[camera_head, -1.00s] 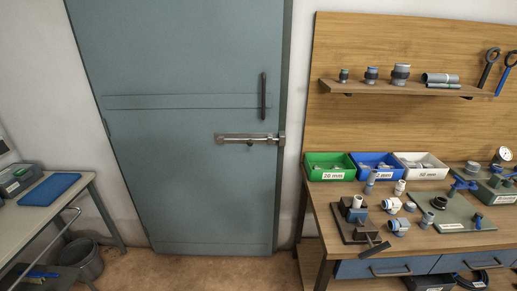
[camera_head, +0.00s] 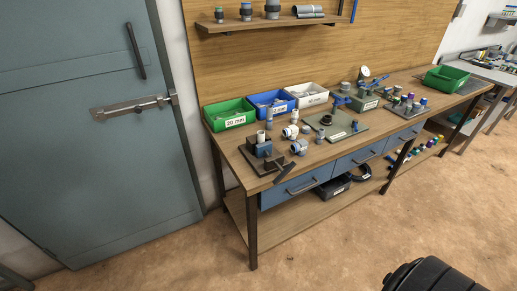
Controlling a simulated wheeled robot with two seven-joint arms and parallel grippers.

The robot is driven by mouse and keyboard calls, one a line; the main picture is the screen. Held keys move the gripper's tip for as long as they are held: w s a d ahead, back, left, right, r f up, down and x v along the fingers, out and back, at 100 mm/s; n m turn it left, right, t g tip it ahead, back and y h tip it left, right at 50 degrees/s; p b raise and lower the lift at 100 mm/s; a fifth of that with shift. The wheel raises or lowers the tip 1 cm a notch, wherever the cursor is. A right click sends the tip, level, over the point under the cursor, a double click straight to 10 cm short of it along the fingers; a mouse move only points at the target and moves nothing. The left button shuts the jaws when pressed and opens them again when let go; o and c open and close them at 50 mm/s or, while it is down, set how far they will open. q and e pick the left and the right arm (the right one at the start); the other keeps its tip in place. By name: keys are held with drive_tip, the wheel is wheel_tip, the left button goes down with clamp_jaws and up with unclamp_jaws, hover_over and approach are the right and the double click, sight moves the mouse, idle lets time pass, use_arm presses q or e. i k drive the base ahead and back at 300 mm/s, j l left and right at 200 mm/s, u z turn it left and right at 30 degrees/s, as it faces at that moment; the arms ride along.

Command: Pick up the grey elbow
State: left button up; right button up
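Several small pipe fittings stand on the wooden workbench (camera_head: 335,152). A white and grey fitting (camera_head: 290,132) and a grey-blue fitting (camera_head: 299,147) sit near its front left part. A small grey upright piece (camera_head: 269,120) stands behind them, close to the bins. All are too small for me to tell which one is the grey elbow. Neither of my grippers shows in the head view.
Green (camera_head: 229,115), blue (camera_head: 270,104) and white (camera_head: 307,95) bins line the bench's back edge. A dark clamp block (camera_head: 262,150) stands at its left end. Another green bin (camera_head: 446,78) is far right. The floor (camera_head: 345,235) before the bench is open.

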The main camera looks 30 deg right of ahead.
sight(299, 147)
drive_tip(key=z, duration=1.35)
drive_tip(key=i+z, duration=0.2)
drive_tip(key=i, duration=0.15)
drive_tip(key=i+j+z, duration=0.15)
drive_tip(key=i, duration=0.2)
